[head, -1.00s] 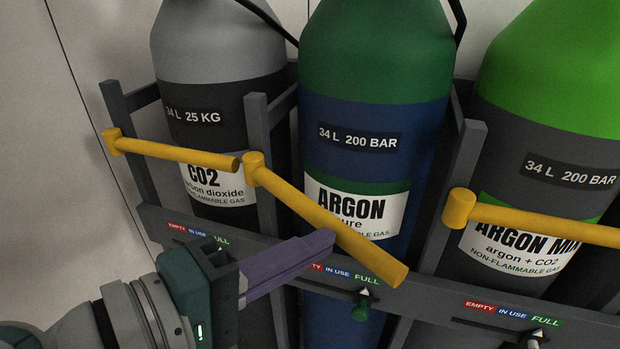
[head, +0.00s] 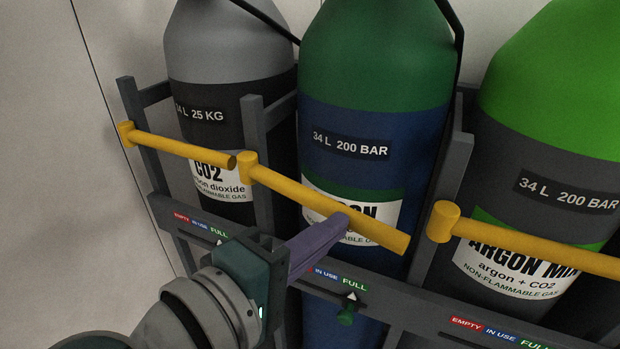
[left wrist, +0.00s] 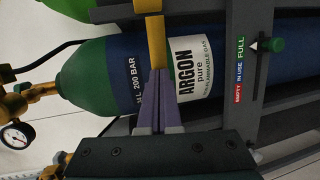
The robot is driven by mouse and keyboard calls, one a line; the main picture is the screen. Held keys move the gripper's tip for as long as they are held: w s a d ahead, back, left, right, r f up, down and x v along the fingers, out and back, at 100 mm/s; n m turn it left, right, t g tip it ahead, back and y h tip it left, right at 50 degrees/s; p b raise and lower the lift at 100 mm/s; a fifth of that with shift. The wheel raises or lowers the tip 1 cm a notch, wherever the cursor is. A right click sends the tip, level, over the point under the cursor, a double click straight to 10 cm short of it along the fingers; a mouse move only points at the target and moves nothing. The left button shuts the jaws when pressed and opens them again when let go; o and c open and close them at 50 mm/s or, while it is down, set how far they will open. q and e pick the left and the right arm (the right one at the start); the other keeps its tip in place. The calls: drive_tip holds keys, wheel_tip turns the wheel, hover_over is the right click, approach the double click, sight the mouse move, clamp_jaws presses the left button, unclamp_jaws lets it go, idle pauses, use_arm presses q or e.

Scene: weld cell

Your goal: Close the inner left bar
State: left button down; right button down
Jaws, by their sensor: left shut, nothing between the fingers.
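The inner left bar (head: 310,195) is a yellow rod hinged on the post between the grey CO2 cylinder and the blue-green argon cylinder (head: 372,110). It crosses in front of the argon label. Its free end stands out from the rack, apart from the right-hand post. My left gripper (head: 342,222) is shut and empty, its purple fingertips against or very near the front of the bar. In the left wrist view the shut fingers (left wrist: 158,75) point at the yellow bar (left wrist: 151,35), and I cannot tell if they touch. My right gripper is not in view.
Another yellow bar (head: 180,146) crosses the CO2 cylinder (head: 228,90) at left. A third yellow bar (head: 530,248) crosses the argon mix cylinder (head: 555,130) at right. The grey rack rail (head: 400,305) with coloured status strips runs below. A pressure gauge (left wrist: 15,135) shows in the left wrist view.

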sight(348, 213)
use_arm(q)
drive_tip(key=shift+r+x, duration=0.15)
drive_tip(key=shift+x, duration=0.75)
drive_tip(key=shift+r+x, duration=0.2)
drive_tip(key=shift+x, duration=0.7)
drive_tip(key=shift+f, duration=0.15)
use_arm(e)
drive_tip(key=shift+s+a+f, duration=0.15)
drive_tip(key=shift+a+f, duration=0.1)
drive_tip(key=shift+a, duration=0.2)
use_arm(q)
drive_tip(key=shift+s, duration=0.1)
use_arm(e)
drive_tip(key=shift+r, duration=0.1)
